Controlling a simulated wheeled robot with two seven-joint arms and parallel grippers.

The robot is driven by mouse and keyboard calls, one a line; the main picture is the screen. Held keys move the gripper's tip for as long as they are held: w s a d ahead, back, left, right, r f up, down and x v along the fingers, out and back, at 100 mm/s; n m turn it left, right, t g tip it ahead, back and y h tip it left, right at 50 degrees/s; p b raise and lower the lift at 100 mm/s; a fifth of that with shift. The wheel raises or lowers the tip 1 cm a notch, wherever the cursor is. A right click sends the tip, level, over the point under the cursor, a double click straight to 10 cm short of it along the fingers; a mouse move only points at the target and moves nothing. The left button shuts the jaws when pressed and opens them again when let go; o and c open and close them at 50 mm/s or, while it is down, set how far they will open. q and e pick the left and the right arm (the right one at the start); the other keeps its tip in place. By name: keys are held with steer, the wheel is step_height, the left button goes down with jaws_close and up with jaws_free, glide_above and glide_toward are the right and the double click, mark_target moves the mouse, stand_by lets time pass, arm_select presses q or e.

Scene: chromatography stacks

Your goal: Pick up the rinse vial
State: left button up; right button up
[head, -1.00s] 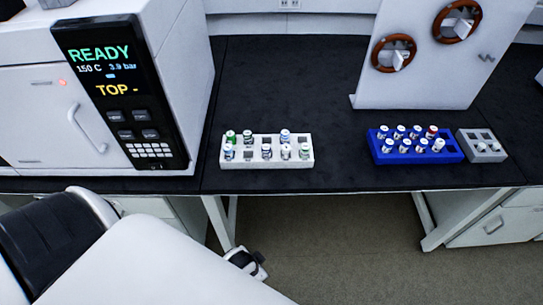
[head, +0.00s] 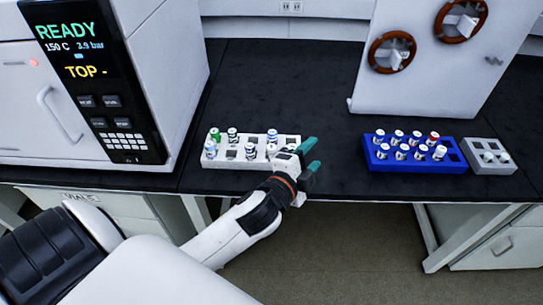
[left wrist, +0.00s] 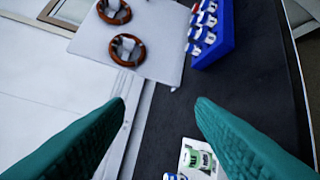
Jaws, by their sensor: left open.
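Several small vials with white, green and blue markings stand upright in a white rack (head: 232,165) at the bench's front edge. I cannot tell which vial is the rinse vial. My left gripper (head: 312,155) is at the rack's right end, its teal fingers apart and pointing right, empty. The gripper hides the rack's front right corner. My right gripper is not in view.
A blue rack (head: 375,165) with several vials stands to the right, a small grey rack (head: 490,167) beside it. A white panel (head: 420,90) with brown-rimmed round fixtures stands behind. An instrument (head: 110,80) reading READY is at left. Bench between the racks is clear.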

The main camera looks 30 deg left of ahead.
arm_select(q)
steer(key=w+d+r+m+g+h, duration=0.1)
steer(key=d+r+m+h, duration=0.7)
steer(key=m, duration=0.6)
steer(key=w+d+r+m+g+h, duration=0.1)
steer(key=d+r+m+h, duration=0.4)
steer(key=m+h, duration=0.65)
steer(key=m+g+y, duration=1.4)
steer(key=m+y, duration=0.6)
steer(key=m, duration=1)
glide_above(272, 147)
steer(key=f, duration=1.4)
steer(key=shift+s+f+p, duration=0.35)
steer(key=shift+w+f+p, duration=0.15)
steer(key=shift+f+p, duration=0.1)
steer(key=shift+f, duration=1.25)
steer(key=shift+w+f+p, duration=0.15)
steer(key=shift+f+p, duration=0.1)
steer(key=shift+f, duration=1.2)
steer(key=c, duration=1.1)
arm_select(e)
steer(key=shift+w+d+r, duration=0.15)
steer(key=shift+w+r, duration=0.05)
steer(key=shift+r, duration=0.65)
